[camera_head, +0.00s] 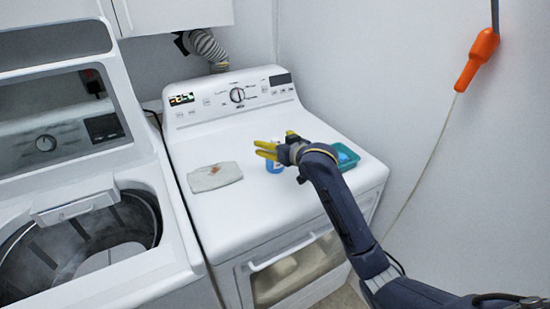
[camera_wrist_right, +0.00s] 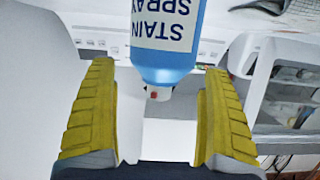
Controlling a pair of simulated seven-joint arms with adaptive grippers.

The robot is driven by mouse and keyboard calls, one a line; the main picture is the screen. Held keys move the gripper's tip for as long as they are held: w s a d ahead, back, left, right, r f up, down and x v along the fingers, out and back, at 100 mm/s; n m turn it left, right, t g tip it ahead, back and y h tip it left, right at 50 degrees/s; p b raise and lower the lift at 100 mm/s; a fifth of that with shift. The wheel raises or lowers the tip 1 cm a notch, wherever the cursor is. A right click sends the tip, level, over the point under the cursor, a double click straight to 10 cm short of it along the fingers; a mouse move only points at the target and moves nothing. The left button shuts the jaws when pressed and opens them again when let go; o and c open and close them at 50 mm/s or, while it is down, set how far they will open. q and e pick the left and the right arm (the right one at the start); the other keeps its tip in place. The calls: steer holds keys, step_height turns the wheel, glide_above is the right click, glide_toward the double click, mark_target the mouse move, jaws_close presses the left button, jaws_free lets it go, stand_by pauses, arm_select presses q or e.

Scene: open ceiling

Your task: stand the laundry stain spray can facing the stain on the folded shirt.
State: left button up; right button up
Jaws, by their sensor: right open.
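The laundry stain spray can (camera_head: 275,166) is blue with a white label and stands on the white dryer top, partly hidden by my right gripper (camera_head: 268,147). In the right wrist view the can (camera_wrist_right: 165,62) appears upside down, its "STAIN SPRAY" label and a small red spot near its top facing the camera. The yellow fingers of my right gripper (camera_wrist_right: 157,80) are open, one on each side of the can's upper end, with gaps visible. The folded shirt (camera_head: 205,182), pale grey with a brown stain (camera_head: 215,169), lies left of the can. My left gripper is not in view.
A green tray (camera_head: 348,163) holding something blue sits right of the can, partly behind my right arm. An open washer (camera_head: 165,265) stands at left. The dryer's raised control panel (camera_head: 225,98) bounds the back. Dryer top (camera_head: 235,215) is clear in front.

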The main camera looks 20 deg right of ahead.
steer(key=shift+f, duration=0.15)
jaws_close()
stand_by(0.4)
